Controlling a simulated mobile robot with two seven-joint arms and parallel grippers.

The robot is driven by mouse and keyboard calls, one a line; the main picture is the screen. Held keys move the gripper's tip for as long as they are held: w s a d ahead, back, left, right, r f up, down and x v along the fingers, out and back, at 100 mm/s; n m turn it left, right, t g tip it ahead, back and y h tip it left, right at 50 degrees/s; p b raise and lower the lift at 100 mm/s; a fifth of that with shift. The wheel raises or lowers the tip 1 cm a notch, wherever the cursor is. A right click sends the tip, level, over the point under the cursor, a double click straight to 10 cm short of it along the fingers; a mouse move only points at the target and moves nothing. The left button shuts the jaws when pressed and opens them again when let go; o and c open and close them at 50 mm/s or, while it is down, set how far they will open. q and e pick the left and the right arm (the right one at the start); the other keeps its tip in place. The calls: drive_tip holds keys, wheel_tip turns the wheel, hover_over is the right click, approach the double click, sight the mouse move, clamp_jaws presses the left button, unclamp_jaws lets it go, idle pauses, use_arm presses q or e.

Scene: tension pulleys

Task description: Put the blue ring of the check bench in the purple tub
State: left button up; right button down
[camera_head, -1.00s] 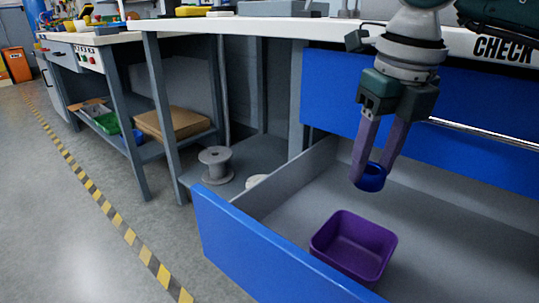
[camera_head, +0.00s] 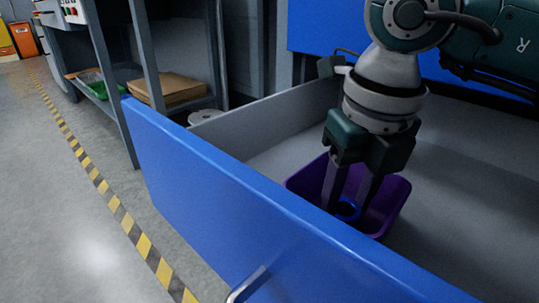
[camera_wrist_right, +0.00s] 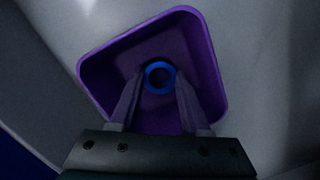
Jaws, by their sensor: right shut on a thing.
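The blue ring (camera_head: 347,210) is between the fingertips of my right gripper (camera_head: 347,207), which is shut on it. In the right wrist view the ring (camera_wrist_right: 160,77) shows between the two fingers (camera_wrist_right: 158,88), over the floor of the purple tub (camera_wrist_right: 208,60). In the head view the fingers reach down inside the tub (camera_head: 398,200). I cannot tell whether the ring touches the tub's floor. The tub stands in an open drawer with a blue front. My left gripper is not in view.
The blue drawer front (camera_head: 215,185) runs close in front of the tub, with a metal handle (camera_head: 247,284). The grey drawer floor (camera_head: 450,150) is bare right of the tub. A shelf with a cardboard piece (camera_head: 175,88) and green tray (camera_head: 97,87) stands at left.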

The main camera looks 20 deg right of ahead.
sight(350, 219)
drive_tip(key=shift+w+d+r, duration=0.1)
drive_tip(key=shift+d+r, duration=0.05)
drive_tip(key=shift+a+f, duration=0.2)
drive_tip(key=shift+a, duration=0.15)
drive_tip(key=c, duration=0.8)
unclamp_jaws()
drive_tip(key=shift+s+a, duration=0.1)
drive_tip(key=shift+s, duration=0.1)
drive_tip(key=o, duration=0.4)
drive_tip(key=shift+w+d, duration=0.1)
drive_tip(key=shift+d, duration=0.1)
drive_tip(key=shift+o, duration=0.2)
drive_tip(key=shift+a+r, duration=0.1)
drive_tip(key=shift+r, duration=0.05)
wheel_tip(350, 219, up, 12)
drive_tip(key=s+p, duration=0.1)
drive_tip(key=p, duration=0.5)
drive_tip(key=shift+s, duration=0.25)
